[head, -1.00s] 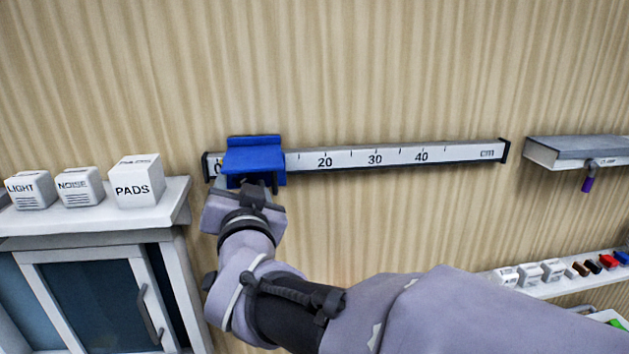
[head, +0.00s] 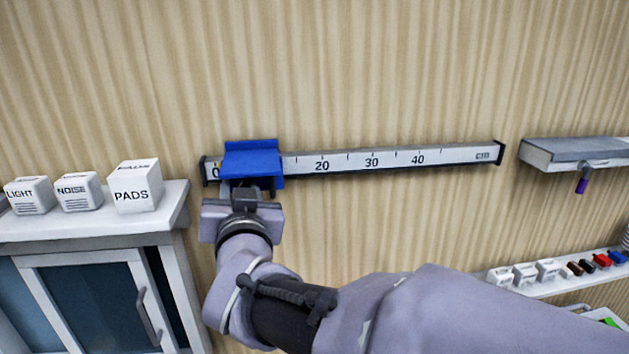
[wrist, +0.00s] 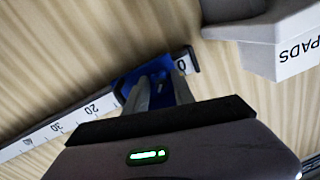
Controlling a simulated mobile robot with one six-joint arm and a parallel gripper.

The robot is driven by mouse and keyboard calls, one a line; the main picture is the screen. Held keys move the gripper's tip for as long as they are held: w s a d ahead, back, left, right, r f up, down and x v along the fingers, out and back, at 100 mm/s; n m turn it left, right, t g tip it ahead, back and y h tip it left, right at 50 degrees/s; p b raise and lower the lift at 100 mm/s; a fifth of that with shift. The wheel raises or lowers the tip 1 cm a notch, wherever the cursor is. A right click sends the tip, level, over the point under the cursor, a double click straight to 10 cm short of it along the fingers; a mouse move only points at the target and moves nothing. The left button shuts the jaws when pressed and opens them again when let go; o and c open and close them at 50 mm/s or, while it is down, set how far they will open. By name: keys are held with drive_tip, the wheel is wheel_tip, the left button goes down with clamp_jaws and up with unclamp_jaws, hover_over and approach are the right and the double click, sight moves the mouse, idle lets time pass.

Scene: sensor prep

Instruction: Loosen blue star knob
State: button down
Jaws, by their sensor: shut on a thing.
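A blue sliding carriage (head: 252,161) sits near the 0 end of a white ruler rail (head: 400,161) on the wall. My gripper (head: 245,187) reaches up to the front underside of the carriage and is shut there. The blue star knob cannot be made out apart from the carriage; the fingers and wrist cover that spot. In the wrist view the two grey fingers (wrist: 161,95) close in front of the blue carriage (wrist: 128,80), beside the 0 mark. Their grip looks to be on the knob, but the contact is hidden.
A white cabinet (head: 95,222) stands left of my arm, with boxes marked LIGHT (head: 28,196), NOISE (head: 78,192) and PADS (head: 134,187) on top. At right are a grey-topped shelf (head: 575,152) and a low ledge (head: 560,273) with small items. Wall below the rail is clear.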

drive_tip(key=n+p, duration=0.3)
drive_tip(key=n, duration=0.1)
drive_tip(key=shift+r, duration=0.25)
drive_tip(key=shift+f+n+h+p, duration=0.1)
drive_tip(key=shift+n+h+p, duration=0.3)
drive_tip(key=shift+n+p, duration=0.95)
drive_tip(key=shift+n, duration=0.45)
drive_tip(key=c, duration=1.1)
unclamp_jaws()
